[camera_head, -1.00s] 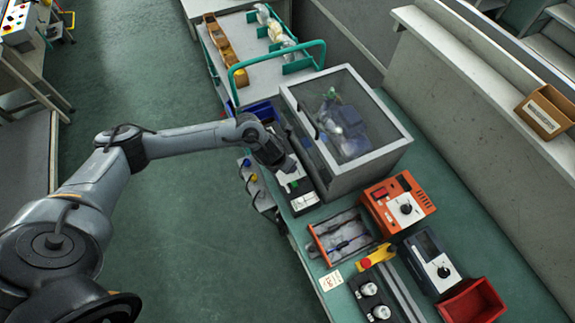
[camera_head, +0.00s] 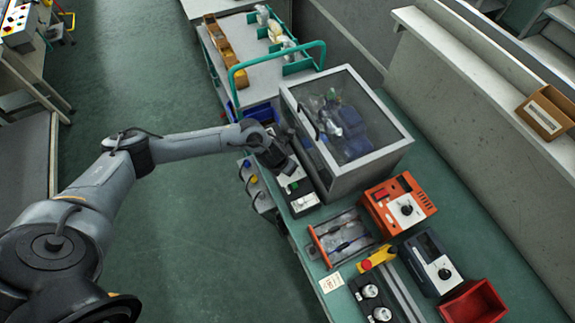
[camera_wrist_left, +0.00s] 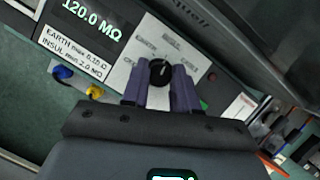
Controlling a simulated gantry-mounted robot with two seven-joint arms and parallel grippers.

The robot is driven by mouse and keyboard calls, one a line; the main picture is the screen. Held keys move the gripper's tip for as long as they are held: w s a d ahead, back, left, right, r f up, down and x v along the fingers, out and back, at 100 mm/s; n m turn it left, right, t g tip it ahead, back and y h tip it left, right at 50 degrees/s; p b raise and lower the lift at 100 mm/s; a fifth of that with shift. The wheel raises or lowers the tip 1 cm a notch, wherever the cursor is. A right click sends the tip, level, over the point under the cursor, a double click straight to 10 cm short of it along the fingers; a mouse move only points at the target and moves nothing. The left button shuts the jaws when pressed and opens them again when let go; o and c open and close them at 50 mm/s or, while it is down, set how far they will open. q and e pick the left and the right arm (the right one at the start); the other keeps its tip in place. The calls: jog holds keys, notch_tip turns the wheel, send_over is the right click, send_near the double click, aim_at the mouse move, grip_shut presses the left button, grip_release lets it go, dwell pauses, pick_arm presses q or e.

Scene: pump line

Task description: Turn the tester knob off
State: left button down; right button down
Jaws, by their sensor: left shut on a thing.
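The tester (camera_head: 306,202) is a long pale and dark panel at the near edge of the bench, beside the enclosure. Its black round knob (camera_wrist_left: 160,68) shows in the left wrist view, with a light pointer mark aimed up and slightly right. Printed labels ring the knob and are hard to read. The tester display (camera_wrist_left: 93,20) reads 120.0 MΩ. My left gripper (camera_wrist_left: 160,84) has its two purple fingers on either side of the knob, shut on it. In the head view the wrist hides the knob. My right gripper is not in view.
A clear-lidded enclosure (camera_head: 345,115) stands right behind the tester. An orange instrument (camera_head: 398,205), a dark meter (camera_head: 432,262), a red bin (camera_head: 472,303) and a parts tray (camera_head: 345,238) lie along the bench. Blue and yellow plugs (camera_wrist_left: 62,72) hang at the tester's front side.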

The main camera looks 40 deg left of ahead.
pick_arm(q)
jog(key=shift+r, duration=0.1)
jog(key=shift+n+p, duration=0.3)
jog(key=shift+p, duration=0.05)
jog(key=n+y+p, duration=0.1)
jog(key=n+p, duration=0.1)
jog(key=shift+d+r+n, duration=0.1)
jog(key=shift+r+n, duration=0.05)
jog(key=shift+n, duration=0.15)
jog(key=n+y+p, duration=0.1)
jog(key=n+p, duration=0.1)
jog(key=n+g+y+p, duration=0.1)
jog(key=n+p, duration=0.2)
jog(key=shift+d+n, duration=0.15)
jog(key=shift+n, duration=0.15)
jog(key=n+g+y+p, duration=0.1)
jog(key=n+p, duration=0.1)
jog(key=n, duration=0.1)
jog(key=shift+w+n+p, duration=0.15)
jog(key=shift+n+p, duration=0.15)
jog(key=shift+n+g+p, duration=0.7)
jog(key=shift+n+g, duration=0.2)
jog(key=shift+n, duration=0.9)
jog(key=shift+y, duration=0.3)
